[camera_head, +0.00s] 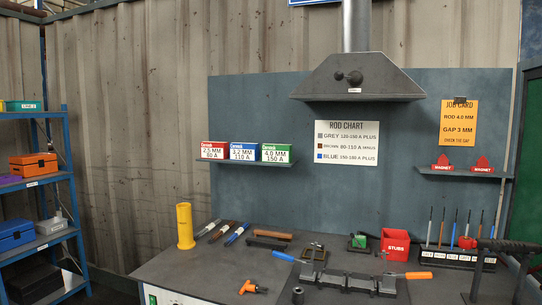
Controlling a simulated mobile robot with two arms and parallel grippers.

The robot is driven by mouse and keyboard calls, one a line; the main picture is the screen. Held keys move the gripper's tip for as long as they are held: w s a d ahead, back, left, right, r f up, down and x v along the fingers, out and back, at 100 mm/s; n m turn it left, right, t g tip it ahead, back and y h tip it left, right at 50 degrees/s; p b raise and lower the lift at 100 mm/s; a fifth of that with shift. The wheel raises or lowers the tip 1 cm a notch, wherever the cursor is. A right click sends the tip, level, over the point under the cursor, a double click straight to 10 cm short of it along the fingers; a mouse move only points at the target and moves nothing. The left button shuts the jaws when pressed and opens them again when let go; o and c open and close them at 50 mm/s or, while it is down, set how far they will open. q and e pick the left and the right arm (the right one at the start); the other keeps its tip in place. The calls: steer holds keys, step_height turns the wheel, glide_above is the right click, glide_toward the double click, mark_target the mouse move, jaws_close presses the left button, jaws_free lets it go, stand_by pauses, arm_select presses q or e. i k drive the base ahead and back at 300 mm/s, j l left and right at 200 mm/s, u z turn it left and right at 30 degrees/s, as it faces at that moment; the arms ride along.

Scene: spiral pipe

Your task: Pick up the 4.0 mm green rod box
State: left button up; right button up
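The green rod box (275,152), labelled 4.0 MM and 150 A, stands upright on a small wall shelf (243,163) on the blue-grey back panel. It is the rightmost of three boxes. The blue 3.2 MM box (243,151) stands just left of it, and the red 2.5 MM box (213,151) is farther left. Nothing hides the front of the green box. I see neither my left nor my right gripper.
Below the shelf is a workbench (215,262) with a yellow cylinder (185,226), rods, clamps and a red STUBS bin (395,245). A fume hood (357,76) hangs right of the boxes. A blue rack (74,190) stands left. Space before the boxes looks clear.

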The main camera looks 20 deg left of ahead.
mark_target(270, 154)
steer(key=i+j+u, duration=0.25)
steer(key=j+u, duration=0.2)
steer(key=i+j+u, duration=0.3)
steer(key=u, duration=0.15)
steer(key=i+j+u, duration=0.2)
steer(key=u, duration=0.25)
steer(key=i+j+u, duration=0.25)
steer(key=u, duration=0.2)
steer(key=i+u, duration=0.95)
steer(key=i+z, duration=0.2)
steer(key=i, duration=0.3)
steer(key=i+j+z, duration=0.15)
steer(key=i, duration=0.4)
steer(key=i+j+z, duration=0.2)
steer(key=i, duration=0.3)
steer(key=i+l+z, duration=0.1)
steer(key=i+z, duration=0.55)
steer(key=z, duration=0.15)
steer(key=i+z, duration=0.3)
steer(key=z, duration=0.15)
steer(key=i+j+z, duration=0.2)
steer(key=z, duration=0.2)
steer(key=i+j+z, duration=0.4)
